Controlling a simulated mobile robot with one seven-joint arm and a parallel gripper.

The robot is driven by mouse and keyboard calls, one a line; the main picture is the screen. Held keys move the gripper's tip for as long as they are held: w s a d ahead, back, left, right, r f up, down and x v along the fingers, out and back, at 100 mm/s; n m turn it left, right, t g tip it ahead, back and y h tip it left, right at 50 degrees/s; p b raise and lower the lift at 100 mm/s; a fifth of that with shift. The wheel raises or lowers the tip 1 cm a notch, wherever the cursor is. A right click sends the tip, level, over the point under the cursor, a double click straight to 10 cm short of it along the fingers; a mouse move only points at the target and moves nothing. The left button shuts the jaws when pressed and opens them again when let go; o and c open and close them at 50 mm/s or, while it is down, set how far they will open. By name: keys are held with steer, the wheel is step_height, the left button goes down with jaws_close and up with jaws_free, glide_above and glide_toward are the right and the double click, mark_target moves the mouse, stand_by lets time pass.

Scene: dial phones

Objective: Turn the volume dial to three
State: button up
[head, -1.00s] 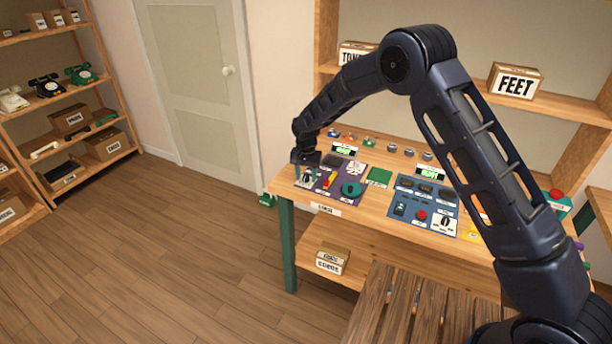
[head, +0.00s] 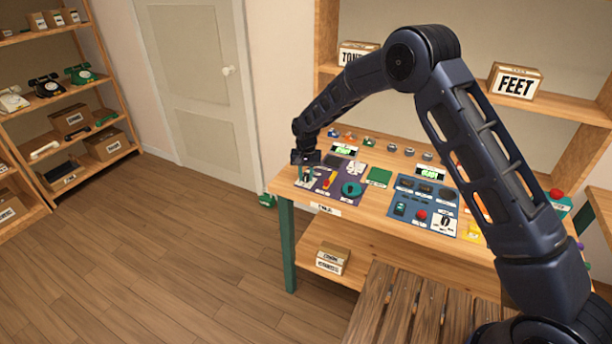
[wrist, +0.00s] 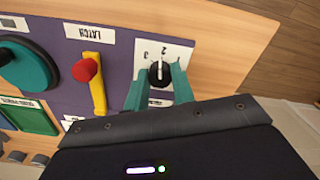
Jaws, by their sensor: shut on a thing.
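The volume dial (wrist: 159,74) is a black knob with a white pointer line on a white plate (wrist: 178,52), on the purple panel (wrist: 120,52). In the wrist view the numbers 2 and 3 show on the plate above and left of the knob; the rest of the scale is hidden or too small to read. The pointer line runs roughly up and down the picture, near the 2. My gripper (wrist: 160,88) has its green fingers shut on the dial, one on each side. In the head view my gripper (head: 305,172) is at the panel's left end.
Beside the dial are a yellow latch lever with a red knob (wrist: 85,70) and a teal round dial (wrist: 28,65). A blue panel (head: 425,205) lies further right on the wooden table.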

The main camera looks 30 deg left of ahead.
mark_target(306, 176)
steer(key=n, duration=0.4)
steer(key=shift+n, duration=1.8)
steer(key=shift+w, duration=0.1)
steer(key=o, duration=1)
step_height(306, 176, up, 11)
